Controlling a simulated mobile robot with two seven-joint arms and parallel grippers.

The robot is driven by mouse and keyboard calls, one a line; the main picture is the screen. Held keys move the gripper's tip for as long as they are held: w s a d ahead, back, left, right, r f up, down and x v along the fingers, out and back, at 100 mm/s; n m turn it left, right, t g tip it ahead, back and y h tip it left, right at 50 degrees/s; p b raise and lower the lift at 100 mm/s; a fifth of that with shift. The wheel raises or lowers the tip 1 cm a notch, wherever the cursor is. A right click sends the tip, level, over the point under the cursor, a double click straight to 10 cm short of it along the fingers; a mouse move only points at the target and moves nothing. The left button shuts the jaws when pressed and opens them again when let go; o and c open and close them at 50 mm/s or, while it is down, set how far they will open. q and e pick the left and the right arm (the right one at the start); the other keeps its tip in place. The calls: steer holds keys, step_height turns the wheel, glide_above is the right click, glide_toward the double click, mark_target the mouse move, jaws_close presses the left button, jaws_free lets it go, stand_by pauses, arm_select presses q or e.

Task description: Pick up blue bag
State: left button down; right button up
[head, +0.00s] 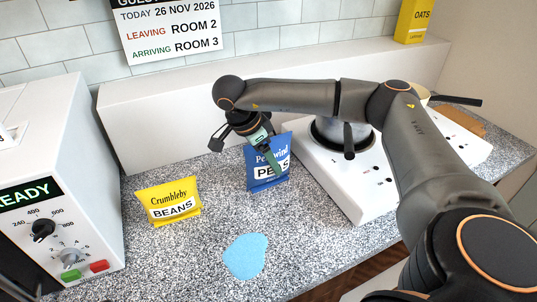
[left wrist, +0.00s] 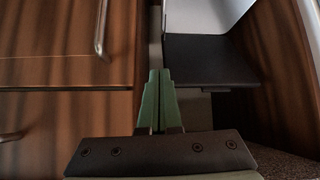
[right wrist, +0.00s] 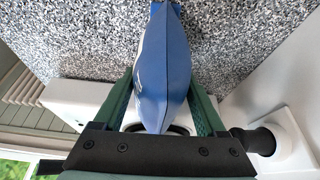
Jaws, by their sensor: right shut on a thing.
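The blue bag (head: 267,170), labelled as peas, is upright at the middle of the speckled counter in the head view. In the right wrist view the blue bag (right wrist: 167,65) is between the two green fingers (right wrist: 165,95). I cannot tell whether its bottom touches the counter. My left gripper (left wrist: 159,73) is shut and empty, its fingertips together in front of wooden cabinet fronts. It does not show in the head view.
A yellow beans bag (head: 169,202) stands left of the blue bag. A light-blue flat patch (head: 245,256) lies in front. A white hob (head: 345,190) with cookware is close on the right, a white appliance (head: 55,170) on the left. A white ledge (head: 160,120) runs behind.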

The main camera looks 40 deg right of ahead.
jaws_close()
steer(key=shift+w+r, duration=0.1)
steer(key=shift+r, duration=0.05)
steer(key=shift+r, duration=0.5)
steer(key=r, duration=0.2)
steer(key=s+r, duration=0.1)
steer(key=shift+s+a+r, duration=0.1)
steer(key=shift+a+r, duration=0.2)
steer(key=shift+a, duration=0.05)
steer(key=s+a+r+p, duration=0.3)
steer(key=s+a+r, duration=0.3)
steer(key=s, duration=0.5)
steer(key=shift+d+v, duration=0.2)
steer(key=shift+v, duration=0.9)
steer(key=shift+r, duration=0.1)
